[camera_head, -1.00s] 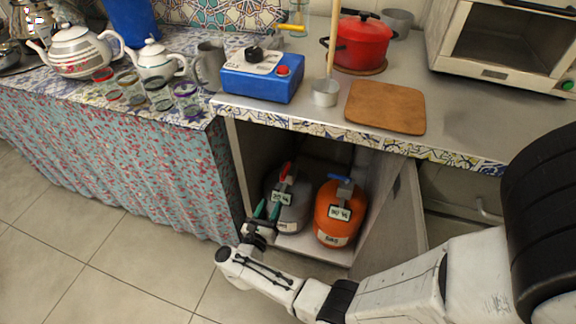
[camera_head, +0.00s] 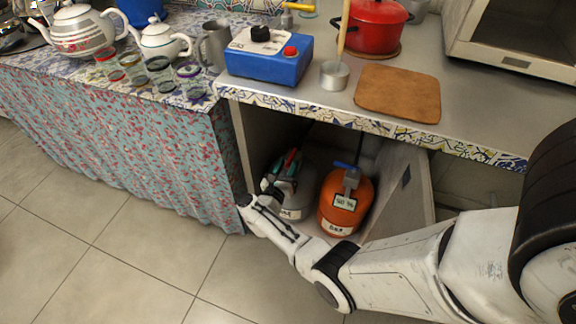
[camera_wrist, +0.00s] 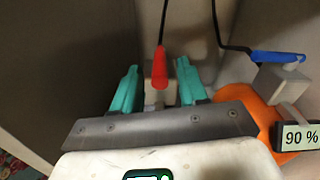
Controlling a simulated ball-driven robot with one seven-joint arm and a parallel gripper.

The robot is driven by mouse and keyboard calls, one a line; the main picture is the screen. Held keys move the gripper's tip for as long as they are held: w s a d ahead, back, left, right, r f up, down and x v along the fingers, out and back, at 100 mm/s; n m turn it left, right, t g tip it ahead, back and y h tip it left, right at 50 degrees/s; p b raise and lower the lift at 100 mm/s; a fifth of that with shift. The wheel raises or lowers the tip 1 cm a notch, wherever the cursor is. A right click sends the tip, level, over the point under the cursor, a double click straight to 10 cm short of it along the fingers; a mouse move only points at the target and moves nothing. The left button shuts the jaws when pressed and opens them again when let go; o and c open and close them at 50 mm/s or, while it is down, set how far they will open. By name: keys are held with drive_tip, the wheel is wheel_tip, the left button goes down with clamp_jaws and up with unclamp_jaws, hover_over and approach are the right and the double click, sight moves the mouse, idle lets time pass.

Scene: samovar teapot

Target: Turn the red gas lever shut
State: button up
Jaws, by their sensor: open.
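The red lever (camera_wrist: 159,67) sits on the pale valve block of the grey gas cylinder (camera_head: 297,203), inside the open cupboard under the counter. In the wrist view it points along the view, between my two teal fingers. My gripper (camera_wrist: 158,88) is open, one finger on each side of the lever and valve, with gaps visible. In the head view my gripper (camera_head: 281,172) is at the top of the grey cylinder and covers much of the lever and valve.
An orange cylinder (camera_head: 337,215) with a blue lever (camera_head: 345,166) and a 90 % display (camera_wrist: 299,137) stands close on the right. The cupboard's dark left wall (camera_wrist: 60,60) is near my gripper.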

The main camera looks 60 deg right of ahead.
drive_tip(key=shift+w+d, duration=0.1)
drive_tip(key=shift+d, duration=0.4)
clamp_jaws()
idle(0.4)
